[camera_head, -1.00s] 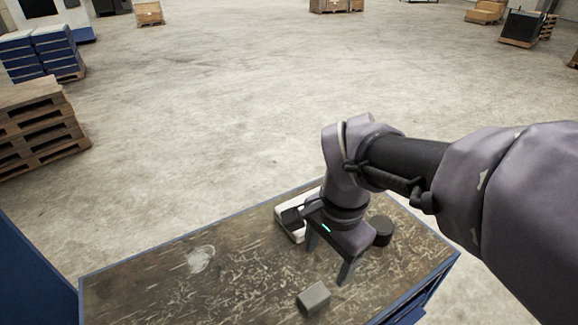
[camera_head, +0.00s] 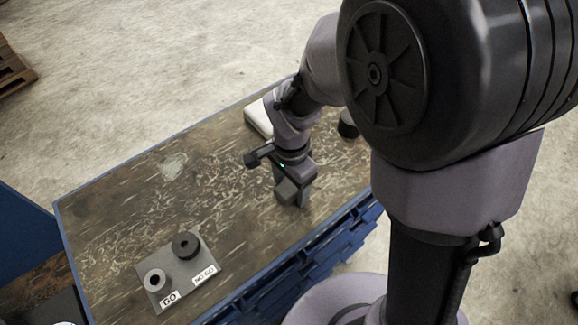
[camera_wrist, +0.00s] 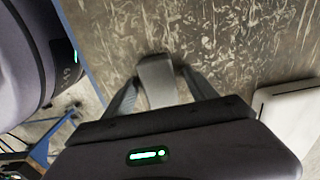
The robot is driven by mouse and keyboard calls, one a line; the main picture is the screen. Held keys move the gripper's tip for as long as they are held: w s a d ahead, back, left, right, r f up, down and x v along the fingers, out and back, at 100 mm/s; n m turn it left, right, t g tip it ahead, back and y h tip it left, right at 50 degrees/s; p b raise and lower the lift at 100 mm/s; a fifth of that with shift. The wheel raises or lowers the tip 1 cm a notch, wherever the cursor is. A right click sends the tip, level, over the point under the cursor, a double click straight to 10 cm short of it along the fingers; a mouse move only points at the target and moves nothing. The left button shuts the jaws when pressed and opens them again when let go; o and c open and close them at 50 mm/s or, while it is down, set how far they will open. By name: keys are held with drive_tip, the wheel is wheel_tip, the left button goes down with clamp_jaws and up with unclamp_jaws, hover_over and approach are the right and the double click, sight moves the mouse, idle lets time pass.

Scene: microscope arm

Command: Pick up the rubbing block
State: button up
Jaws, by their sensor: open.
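The rubbing block, a small plain grey block (camera_head: 286,191), lies on the worn brown bench top (camera_head: 130,215). In the wrist view the block (camera_wrist: 157,82) is between the two fingers of my gripper (camera_wrist: 161,77), near their tips. My gripper (camera_head: 291,190) points down over it in the head view, with its fingers apart. A narrow gap seems to show beside the block, but I cannot tell whether a finger touches it. My gripper partly hides the block in the head view.
A white box-like thing (camera_head: 258,119) and a dark cylinder (camera_head: 347,127) stand behind my gripper. A grey plate (camera_head: 183,284) marked GO and NO GO, bearing two round pieces, lies at the front left. The bench's left middle is clear.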

sight(291, 188)
clamp_jaws()
drive_tip(key=shift+r, duration=0.15)
drive_tip(key=shift+r, duration=0.35)
drive_tip(key=r, duration=0.1)
drive_tip(key=r+p, duration=0.1)
drive_tip(key=r, duration=0.1)
drive_tip(key=shift+s, duration=0.3)
drive_tip(key=s+r+b, duration=0.1)
drive_tip(key=s+b, duration=0.2)
drive_tip(key=s, duration=1.2)
drive_tip(key=shift+s, duration=0.25)
